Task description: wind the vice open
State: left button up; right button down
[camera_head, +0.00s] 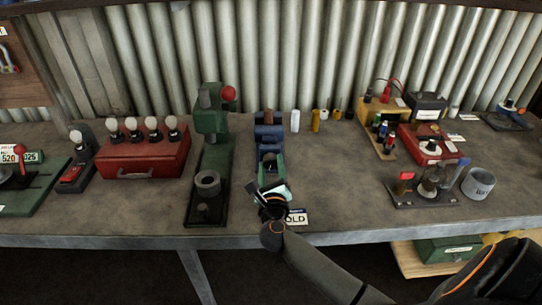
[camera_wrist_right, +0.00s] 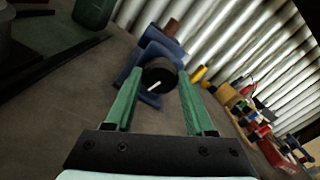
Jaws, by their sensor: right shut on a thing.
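The blue vice (camera_head: 268,134) stands on the workbench, at the middle of the head view. It also shows in the right wrist view (camera_wrist_right: 133,62), behind the fingers. A round black knob (camera_wrist_right: 158,77) with a white mark on its face sits at the vice's near end. My right gripper (camera_head: 270,160) reaches in from the front of the bench. In the right wrist view its two green fingers (camera_wrist_right: 160,80) lie on either side of the knob, shut on it. The gripper hides most of the knob in the head view. My left gripper is not in view.
A green press (camera_head: 211,120) with a red ball stands close left of the vice. A red box (camera_head: 143,158) is farther left. Small bottles (camera_head: 316,120) stand behind right. A label card (camera_head: 297,217) lies by my wrist. Bench space right of the vice is clear.

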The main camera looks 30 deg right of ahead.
jog(key=n+p, duration=0.1)
jog(key=n, duration=0.1)
jog(key=shift+n+p, duration=0.6)
jog(key=shift+n, duration=0.8)
jog(key=shift+c, duration=1.3)
grip_release()
jog(key=v, duration=1.1)
jog(key=shift+s+a, duration=0.1)
jog(key=shift+s, duration=0.25)
jog(key=shift+s+a, duration=0.2)
jog(key=shift+s, duration=0.15)
